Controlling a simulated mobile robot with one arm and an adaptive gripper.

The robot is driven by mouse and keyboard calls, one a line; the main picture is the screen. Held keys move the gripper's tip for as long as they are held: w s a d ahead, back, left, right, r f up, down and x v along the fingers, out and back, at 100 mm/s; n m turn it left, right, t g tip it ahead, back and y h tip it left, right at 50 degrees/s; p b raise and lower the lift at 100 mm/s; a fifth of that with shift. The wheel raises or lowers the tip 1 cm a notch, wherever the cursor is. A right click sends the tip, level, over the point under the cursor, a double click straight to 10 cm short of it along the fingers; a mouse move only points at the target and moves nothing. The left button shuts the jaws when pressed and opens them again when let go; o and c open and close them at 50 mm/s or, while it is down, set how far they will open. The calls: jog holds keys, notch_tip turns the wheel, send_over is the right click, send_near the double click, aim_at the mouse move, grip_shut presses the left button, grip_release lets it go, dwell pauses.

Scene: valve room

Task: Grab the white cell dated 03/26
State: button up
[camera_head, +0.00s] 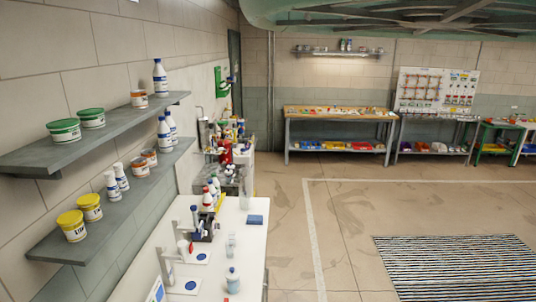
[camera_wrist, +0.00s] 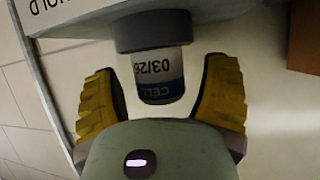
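In the wrist view the cell (camera_wrist: 158,76) is a short white cylinder with a dark blue end band. It reads "CELL" and "03/26", upside down in the picture. Its other end sits in a dark grey round socket (camera_wrist: 152,30) under a pale bracket. My gripper (camera_wrist: 161,88) is open, with one yellow ribbed finger on each side of the cell. A gap shows between the cell and each finger. I cannot clearly make out my gripper in the head view.
The head view shows a white bench (camera_head: 228,216) with bottles and small stands along the left wall. Shelves (camera_head: 98,140) with tubs and bottles hang above it. A sign (camera_wrist: 36,18) with "HOLD" lettering is near the cell. Open floor (camera_head: 340,220) lies to the right.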

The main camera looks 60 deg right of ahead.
jog(key=c, duration=1.1)
jog(key=shift+c, duration=0.2)
jog(key=shift+r, duration=0.9)
jog(key=shift+s+r, duration=0.2)
jog(key=shift+r, duration=0.8)
jog(key=s+d+r+p, duration=0.1)
jog(key=s+d, duration=0.2)
jog(key=s, duration=1.2)
jog(key=shift+s+d, duration=0.15)
jog(key=shift+d, duration=0.05)
